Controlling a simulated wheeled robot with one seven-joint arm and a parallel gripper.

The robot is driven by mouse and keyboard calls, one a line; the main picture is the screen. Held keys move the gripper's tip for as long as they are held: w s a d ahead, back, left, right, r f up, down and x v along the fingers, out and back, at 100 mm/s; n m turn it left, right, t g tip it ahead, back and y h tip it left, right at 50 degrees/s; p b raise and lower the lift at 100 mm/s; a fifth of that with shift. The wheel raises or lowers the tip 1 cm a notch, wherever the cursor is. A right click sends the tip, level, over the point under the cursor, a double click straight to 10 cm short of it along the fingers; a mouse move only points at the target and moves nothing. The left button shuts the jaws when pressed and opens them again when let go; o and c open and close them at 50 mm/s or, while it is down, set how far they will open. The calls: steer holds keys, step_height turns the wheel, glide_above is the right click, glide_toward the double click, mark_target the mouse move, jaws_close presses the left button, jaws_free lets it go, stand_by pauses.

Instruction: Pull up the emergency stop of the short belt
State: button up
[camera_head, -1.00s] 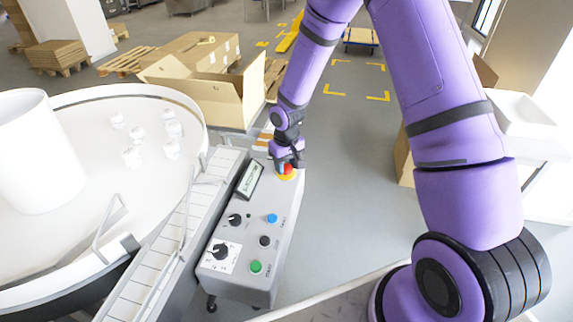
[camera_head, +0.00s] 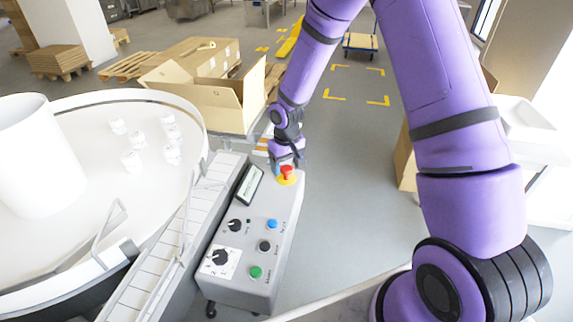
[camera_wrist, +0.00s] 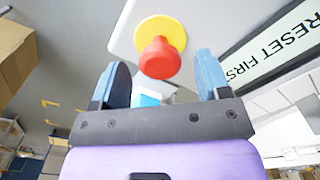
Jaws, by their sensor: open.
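The emergency stop is a red mushroom button on a yellow disc, at the far end of the grey control box (camera_head: 240,275). The red button (camera_head: 287,171) shows clear in the head view, just in front of my gripper (camera_head: 285,157). In the wrist view the red button (camera_wrist: 160,58) stands out from its yellow disc (camera_wrist: 160,30), beyond and roughly between my two blue fingertips (camera_wrist: 162,75). My gripper is open, and the fingers do not appear to touch the button.
A display (camera_wrist: 275,45) reading "RESET FIRST" sits beside the stop. The box also carries blue (camera_head: 272,224), black (camera_head: 265,246) and green (camera_head: 256,272) buttons and two rotary knobs. The short belt (camera_head: 170,245) runs along its left. Open cardboard boxes (camera_head: 215,100) stand behind.

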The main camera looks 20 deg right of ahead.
mark_target(287, 168)
step_height(287, 168, up, 11)
stand_by(0.4)
steer(key=shift+f, duration=0.15)
steer(key=s+d+r+m+t+h, duration=0.1)
steer(key=s+d+r, duration=0.1)
steer(key=s+r, duration=0.55)
steer(key=s+d+r+t, duration=0.15)
steer(key=s+r, duration=0.25)
steer(key=r, duration=0.7)
steer(key=s+d+r+t, duration=0.1)
steer(key=s+r, duration=0.1)
steer(key=s, duration=0.4)
steer(key=s+d+r, duration=0.1)
steer(key=s+r, duration=0.2)
steer(key=s, duration=0.4)
steer(key=s+d+r+m+t+y, duration=0.1)
steer(key=s+r, duration=0.1)
steer(key=s, duration=0.4)
steer(key=shift+s+r+t, duration=0.2)
steer(key=shift+r+t, duration=0.15)
steer(key=shift+d, duration=0.1)
